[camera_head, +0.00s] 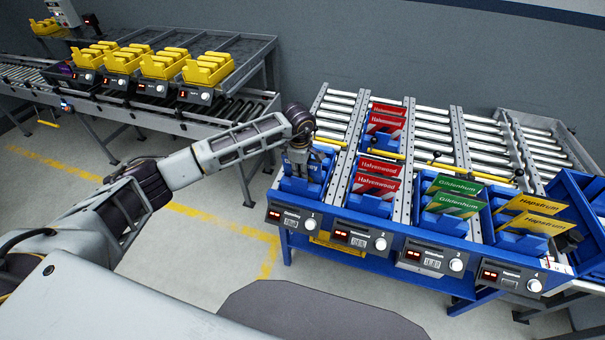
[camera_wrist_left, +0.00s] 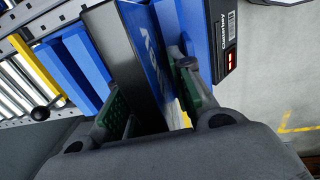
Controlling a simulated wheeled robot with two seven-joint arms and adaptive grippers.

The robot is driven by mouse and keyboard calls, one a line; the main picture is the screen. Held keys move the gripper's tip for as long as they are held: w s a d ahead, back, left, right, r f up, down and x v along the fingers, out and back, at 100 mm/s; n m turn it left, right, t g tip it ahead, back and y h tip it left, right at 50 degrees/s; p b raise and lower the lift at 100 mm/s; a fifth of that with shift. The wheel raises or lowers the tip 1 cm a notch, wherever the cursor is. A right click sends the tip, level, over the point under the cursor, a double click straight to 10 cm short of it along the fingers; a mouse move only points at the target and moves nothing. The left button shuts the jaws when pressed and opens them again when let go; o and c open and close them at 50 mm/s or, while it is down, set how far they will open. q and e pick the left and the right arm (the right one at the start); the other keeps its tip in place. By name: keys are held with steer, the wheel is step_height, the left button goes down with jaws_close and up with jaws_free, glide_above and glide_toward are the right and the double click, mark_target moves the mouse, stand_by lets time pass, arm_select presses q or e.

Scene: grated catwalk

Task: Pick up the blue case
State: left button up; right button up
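The blue case (camera_head: 301,158) stands upright in the leftmost blue holder of the blue rack, its white lettering partly covered. My left gripper (camera_head: 303,140) is right above it, pointing down. In the left wrist view, the case (camera_wrist_left: 148,45) shows a blue lettered face and a dark side. The two green-padded fingers of my left gripper (camera_wrist_left: 152,98) stand apart, one on each side of the case. The fingers look open around it; whether either pad touches is hard to tell. My right gripper is not in view.
Red cases (camera_head: 376,173), green cases (camera_head: 455,193) and yellow cases (camera_head: 530,215) stand in neighbouring holders. Display boxes line the blue rack's front edge (camera_head: 385,232). A conveyor (camera_head: 235,107) with yellow bins is at the back left. Floor between them is clear.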

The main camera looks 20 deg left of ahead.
arm_select(q)
steer(key=shift+c, duration=0.5)
jaws_close()
steer(key=shift+r, duration=0.15)
steer(key=shift+r, duration=0.5)
step_height(320, 180, up, 8)
steer(key=shift+f+b, duration=0.25)
steer(key=shift+b, duration=0.65)
steer(key=shift+r, duration=0.6)
